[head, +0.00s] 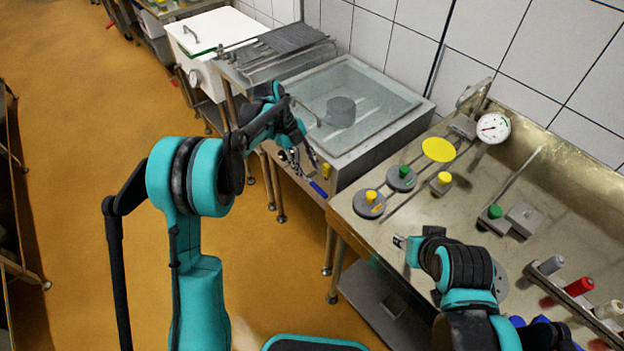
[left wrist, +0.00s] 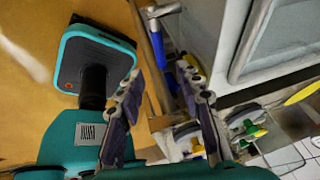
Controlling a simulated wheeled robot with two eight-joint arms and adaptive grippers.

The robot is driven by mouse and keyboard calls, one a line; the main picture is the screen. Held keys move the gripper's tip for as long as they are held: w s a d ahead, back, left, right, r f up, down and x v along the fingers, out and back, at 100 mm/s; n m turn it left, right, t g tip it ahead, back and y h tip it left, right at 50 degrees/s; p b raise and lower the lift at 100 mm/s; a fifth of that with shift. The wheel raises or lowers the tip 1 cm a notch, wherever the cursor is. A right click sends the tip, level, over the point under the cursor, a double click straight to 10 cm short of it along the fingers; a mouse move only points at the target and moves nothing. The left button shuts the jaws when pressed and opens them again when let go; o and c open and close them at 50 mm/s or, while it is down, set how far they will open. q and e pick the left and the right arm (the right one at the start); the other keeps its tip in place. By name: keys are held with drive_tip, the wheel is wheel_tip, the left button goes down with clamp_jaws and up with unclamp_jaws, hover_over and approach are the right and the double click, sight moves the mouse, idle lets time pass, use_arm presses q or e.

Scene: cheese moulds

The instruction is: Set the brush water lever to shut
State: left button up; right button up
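A blue-handled lever (head: 319,188) sticks out at the front of the water basin, below a yellow fitting (head: 326,169). No label on it can be read. My left gripper (head: 300,163) is open and empty, just left of the lever and apparently apart from it. In the left wrist view, the left gripper's fingers (left wrist: 160,105) are spread.
The water basin (head: 410,118) holds a grey mould. The steel table (head: 455,215) on the right carries discs with coloured knobs, a yellow disc (head: 438,150), a dial gauge (head: 493,128) and a rack of bottles (head: 578,287). Open orange floor (head: 75,110) lies left.

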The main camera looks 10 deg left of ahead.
sight(318, 189)
drive_tip(key=shift+r, duration=0.1)
use_arm(q)
drive_tip(key=shift+m, duration=0.4)
drive_tip(key=b+x, duration=0.3)
drive_tip(key=x, duration=0.5)
drive_tip(key=shift+f, duration=0.25)
use_arm(e)
wheel_tip(318, 189, down, 3)
use_arm(q)
drive_tip(key=shift+a, duration=0.1)
drive_tip(key=shift+c, duration=0.4)
clamp_jaws()
